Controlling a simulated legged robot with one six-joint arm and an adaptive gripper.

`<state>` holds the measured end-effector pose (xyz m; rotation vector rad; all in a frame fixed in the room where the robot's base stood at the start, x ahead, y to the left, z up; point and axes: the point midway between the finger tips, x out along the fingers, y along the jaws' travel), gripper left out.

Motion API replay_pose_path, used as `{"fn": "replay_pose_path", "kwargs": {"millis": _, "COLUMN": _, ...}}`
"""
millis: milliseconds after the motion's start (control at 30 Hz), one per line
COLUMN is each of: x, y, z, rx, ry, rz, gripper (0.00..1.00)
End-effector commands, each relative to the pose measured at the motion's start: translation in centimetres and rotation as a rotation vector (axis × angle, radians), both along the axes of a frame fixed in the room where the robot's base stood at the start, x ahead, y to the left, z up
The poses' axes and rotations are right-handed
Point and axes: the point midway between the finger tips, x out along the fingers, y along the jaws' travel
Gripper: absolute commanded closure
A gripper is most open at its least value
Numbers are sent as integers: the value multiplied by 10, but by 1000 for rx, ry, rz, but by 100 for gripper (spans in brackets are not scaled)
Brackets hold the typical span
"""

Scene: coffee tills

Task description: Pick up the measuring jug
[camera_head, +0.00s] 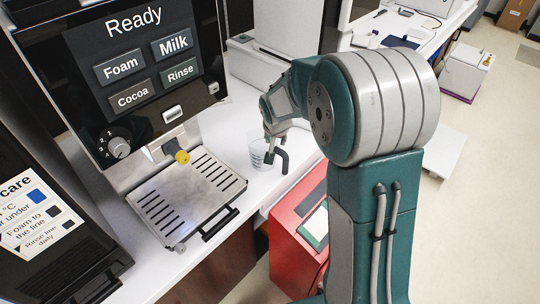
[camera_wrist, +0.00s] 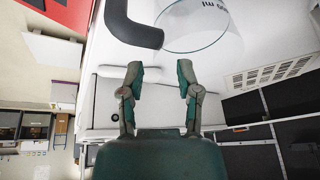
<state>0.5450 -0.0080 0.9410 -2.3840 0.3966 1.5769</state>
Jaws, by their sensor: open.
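The measuring jug (camera_head: 257,151) is clear with dark markings and a black handle (camera_head: 282,158). It stands on the white counter to the right of the coffee machine's drip tray. In the wrist view the jug (camera_wrist: 197,47) is partly cut off by the top edge, with its dark handle (camera_wrist: 128,27) at its left. My gripper (camera_wrist: 159,72) is open and empty there, its fingertips apart and just short of the jug and handle. In the head view my gripper (camera_head: 271,136) is by the jug and partly covers it.
The coffee machine (camera_head: 135,62) with its drip tray (camera_head: 185,195) stands left of the jug. A red unit (camera_head: 300,232) is below the counter's front edge. A white counter (camera_head: 410,25) with several items lies farther back. Floor shows at the right.

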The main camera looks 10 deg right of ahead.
Motion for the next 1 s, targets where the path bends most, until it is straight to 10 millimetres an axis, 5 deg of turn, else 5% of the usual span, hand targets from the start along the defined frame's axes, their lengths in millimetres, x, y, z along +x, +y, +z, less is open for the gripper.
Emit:
{"fn": "replay_pose_path", "kwargs": {"millis": 433, "x": 21, "y": -5, "z": -48, "rx": 0, "ry": 0, "rz": 0, "gripper": 56}}
{"fn": "replay_pose_path", "kwargs": {"millis": 733, "x": 23, "y": -6, "z": -53, "rx": 0, "ry": -2, "rz": 0, "gripper": 56}}
{"fn": "replay_pose_path", "kwargs": {"millis": 767, "x": 23, "y": -6, "z": -53, "rx": 0, "ry": -1, "rz": 0, "gripper": 61}}
{"fn": "replay_pose_path", "kwargs": {"millis": 833, "x": 23, "y": -6, "z": -53, "rx": 0, "ry": -1, "rz": 0, "gripper": 92}}
{"fn": "replay_pose_path", "kwargs": {"millis": 867, "x": 23, "y": -6, "z": -53, "rx": 0, "ry": -1, "rz": 0, "gripper": 100}}
{"fn": "replay_pose_path", "kwargs": {"millis": 1000, "x": 23, "y": -6, "z": -54, "rx": 0, "ry": -1, "rz": 0, "gripper": 100}}
